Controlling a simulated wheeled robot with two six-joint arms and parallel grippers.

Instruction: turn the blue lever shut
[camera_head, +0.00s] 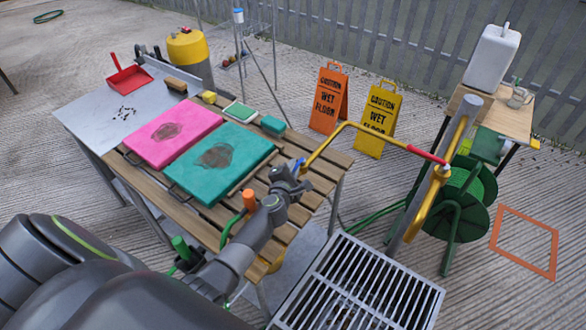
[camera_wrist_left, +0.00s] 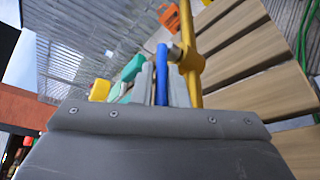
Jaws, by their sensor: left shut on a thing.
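The blue lever (camera_head: 299,164) sits at the near lower end of a yellow pipe (camera_head: 375,133), above the slatted wooden table. In the left wrist view the lever (camera_wrist_left: 161,73) stands upright in the picture, close beside the yellow pipe (camera_wrist_left: 188,60) and its round fitting. My left gripper (camera_head: 294,174) is shut on the blue lever, with one finger on each side of it in the wrist view (camera_wrist_left: 162,88). The fingers hide part of the lever. My right gripper is not in view.
The slatted table (camera_head: 325,172) carries a pink mat (camera_head: 150,142) and a teal mat (camera_head: 250,145), both stained. The pipe joins a slanted post (camera_head: 415,220) by a green hose reel (camera_head: 470,195). A metal grate (camera_head: 360,290) lies at the front. Two wet-floor signs stand behind.

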